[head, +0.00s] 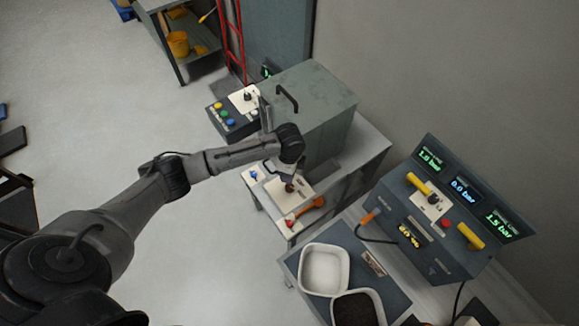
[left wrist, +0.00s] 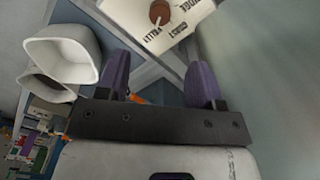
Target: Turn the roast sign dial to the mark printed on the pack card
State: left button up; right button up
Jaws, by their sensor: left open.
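The roast sign dial is a brown round knob (left wrist: 160,12) on a white plate (left wrist: 185,22) at the top of the left wrist view. Words around it seem to read VALLY, CREST and RIDGE; its pointer is unclear. In the head view the dial (head: 289,187) sits on the bench, just below my left gripper. My left gripper (left wrist: 160,75) is open and empty, its two purple fingers short of the knob with a gap between. A small printed card (head: 373,263) lies by the white tubs; I cannot tell whether it is the pack card, nor read it.
An orange-handled tool (head: 308,210) lies close to the dial plate. A grey machine (head: 310,105) stands behind, with a button box (head: 232,117) beside it. White tubs (head: 324,270) and a gauge console (head: 445,210) are to the right. Open floor lies left.

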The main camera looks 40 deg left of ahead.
pick_arm(q)
jog(key=shift+r, duration=0.9)
jog(key=s+d+n+t+h+p, duration=0.2)
jog(key=s+d+n+p, duration=0.1)
jog(key=s+d, duration=1.1)
jog(key=s+a+r+n+y+p, duration=0.1)
jog(key=s+a+r+n, duration=0.1)
jog(key=s, duration=0.5)
jog(key=s+a+r+n+t, duration=0.1)
jog(key=s+a+r+n, duration=0.1)
jog(key=s+r+n, duration=0.3)
jog(key=shift+s+a+n+t+y+p, duration=0.25)
jog(key=shift+s+n+y+p, duration=0.2)
jog(key=shift+s, duration=0.65)
